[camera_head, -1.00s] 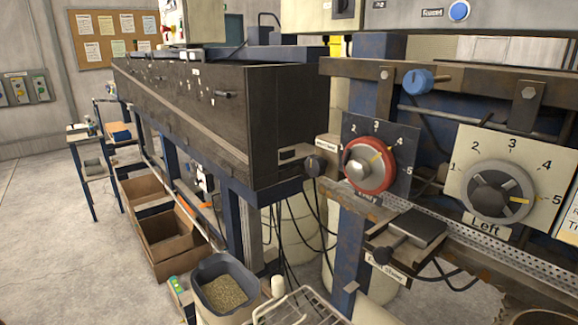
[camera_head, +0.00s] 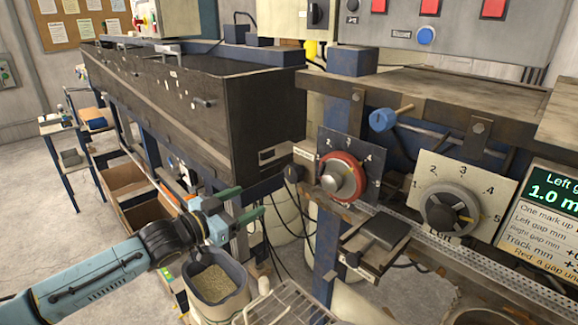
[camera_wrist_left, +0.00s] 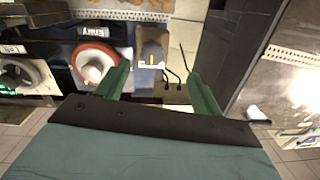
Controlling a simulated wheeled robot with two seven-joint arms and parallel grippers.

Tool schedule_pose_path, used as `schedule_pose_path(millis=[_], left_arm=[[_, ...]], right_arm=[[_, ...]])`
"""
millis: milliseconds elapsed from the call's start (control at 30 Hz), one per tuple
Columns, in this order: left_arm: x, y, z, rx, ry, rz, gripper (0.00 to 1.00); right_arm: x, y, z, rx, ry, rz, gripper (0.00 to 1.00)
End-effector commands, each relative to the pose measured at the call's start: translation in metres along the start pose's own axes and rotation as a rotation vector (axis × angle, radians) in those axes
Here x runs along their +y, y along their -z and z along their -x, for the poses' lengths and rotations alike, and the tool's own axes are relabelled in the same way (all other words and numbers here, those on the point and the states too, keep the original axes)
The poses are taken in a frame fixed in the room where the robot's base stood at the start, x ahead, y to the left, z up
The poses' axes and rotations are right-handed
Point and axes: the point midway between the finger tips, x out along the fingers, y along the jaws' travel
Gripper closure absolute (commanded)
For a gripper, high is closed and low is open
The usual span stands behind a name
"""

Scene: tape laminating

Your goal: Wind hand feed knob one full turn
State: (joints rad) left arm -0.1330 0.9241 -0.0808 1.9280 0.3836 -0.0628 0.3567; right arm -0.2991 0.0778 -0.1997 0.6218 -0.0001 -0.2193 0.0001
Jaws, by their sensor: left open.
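A small dark knob (camera_head: 294,173) sits beside a pale label plate, left of the red-ringed Entry dial; the label is too small to read, so I cannot confirm it is the hand feed knob. In the left wrist view a dark knob with a yellow mark (camera_wrist_left: 152,58) shows ahead, between the fingers' lines. A blue knob with a wooden handle (camera_head: 382,119) is higher up on the right. My left gripper (camera_head: 246,203) has green fingers, open and empty, left of the dark knob and apart from it. My right gripper is not in view.
The red Entry dial (camera_head: 342,176) and the grey Left dial (camera_head: 450,209) stand right of the dark knob. Black cables hang below it. A grain-filled bin (camera_head: 213,285) and a wire rack (camera_head: 290,305) are below. A long dark machine housing (camera_head: 215,105) stands behind.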

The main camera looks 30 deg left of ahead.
Motion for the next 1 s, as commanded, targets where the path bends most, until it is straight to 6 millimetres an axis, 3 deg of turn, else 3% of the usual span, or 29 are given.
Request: schedule_pose_path(millis=[33,133,367,1000], left_arm=[[0.004,0.014,0.0,0.018,-0.017,-0.004,0.33],[0.007,0.025,-0.002,0.035,-0.031,-0.005,0.33],[0.008,0.027,-0.022,0.039,-0.03,-0.004,0.33],[0.01,0.03,-0.11,0.037,-0.03,-0.006,0.33]], right_arm=[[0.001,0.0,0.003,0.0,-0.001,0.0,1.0],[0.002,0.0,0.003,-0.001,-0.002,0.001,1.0],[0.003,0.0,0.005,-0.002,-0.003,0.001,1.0],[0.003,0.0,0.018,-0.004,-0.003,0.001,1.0]])
